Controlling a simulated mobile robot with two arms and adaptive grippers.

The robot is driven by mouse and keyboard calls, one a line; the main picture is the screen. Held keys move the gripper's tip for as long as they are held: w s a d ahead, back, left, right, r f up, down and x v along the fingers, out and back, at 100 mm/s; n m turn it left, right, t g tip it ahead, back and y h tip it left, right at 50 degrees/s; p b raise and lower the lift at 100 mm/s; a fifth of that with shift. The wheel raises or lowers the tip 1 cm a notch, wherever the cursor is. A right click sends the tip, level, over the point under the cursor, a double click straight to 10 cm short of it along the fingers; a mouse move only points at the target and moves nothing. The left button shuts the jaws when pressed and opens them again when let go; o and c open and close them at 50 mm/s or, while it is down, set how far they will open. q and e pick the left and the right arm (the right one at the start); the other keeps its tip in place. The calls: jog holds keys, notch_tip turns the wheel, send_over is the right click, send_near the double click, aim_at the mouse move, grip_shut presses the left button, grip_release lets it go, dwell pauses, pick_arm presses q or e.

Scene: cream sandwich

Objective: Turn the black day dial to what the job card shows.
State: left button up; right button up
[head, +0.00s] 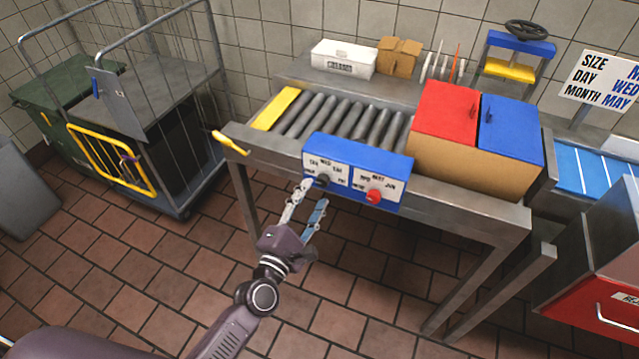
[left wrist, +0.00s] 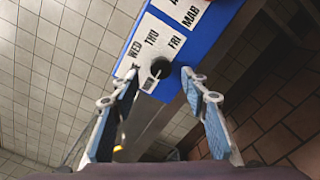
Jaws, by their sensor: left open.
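The black day dial (head: 321,180) sits on the front of a blue box (head: 358,150), on a white label with day names. In the left wrist view the dial (left wrist: 161,67) shows close up, with WED, THU and FRI printed around it. I cannot tell surely which day its pointer marks. My left gripper (head: 309,197) is open just in front of the dial. In the left wrist view its fingers (left wrist: 159,84) lie on either side of the dial, apart from it. The job card (head: 604,82) on the right reads DAY WED and MONTH MAY. My right gripper is not in view.
A red dial (head: 374,196) sits right of the black one, on the month label. Behind is a roller conveyor (head: 345,118). Red (head: 445,112) and blue (head: 510,128) lids top a brown box at right. A wire cart (head: 150,110) stands left. The floor in front is clear.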

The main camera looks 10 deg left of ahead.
aim_at(321, 184)
pick_arm(q)
jog(key=shift+x, duration=2.3)
jog(key=shift+f, duration=0.1)
jog(key=shift+c, duration=0.3)
grip_shut()
